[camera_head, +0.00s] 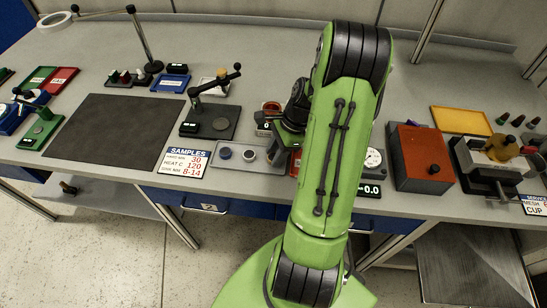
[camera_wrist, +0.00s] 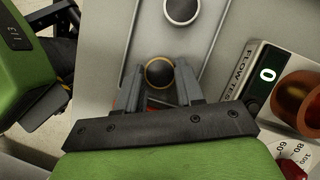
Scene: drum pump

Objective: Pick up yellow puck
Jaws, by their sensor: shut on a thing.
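In the wrist view, a round puck (camera_wrist: 159,72) with a yellow-tan rim and a dark top sits between the two grey fingertips of my gripper (camera_wrist: 160,80). The fingers are shut on it from both sides. A second puck (camera_wrist: 181,9) with a pale rim and dark top lies on the light grey tray (camera_wrist: 150,32), apart from my gripper. In the head view, my arm hides the held puck and most of my gripper.
A flow tester (camera_wrist: 262,78) reading 0 and a copper-coloured cup (camera_wrist: 300,98) stand close on the right in the wrist view. In the head view, a red-orange box (camera_head: 415,155) stands right of my arm. The black mat (camera_head: 115,128) at left is clear.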

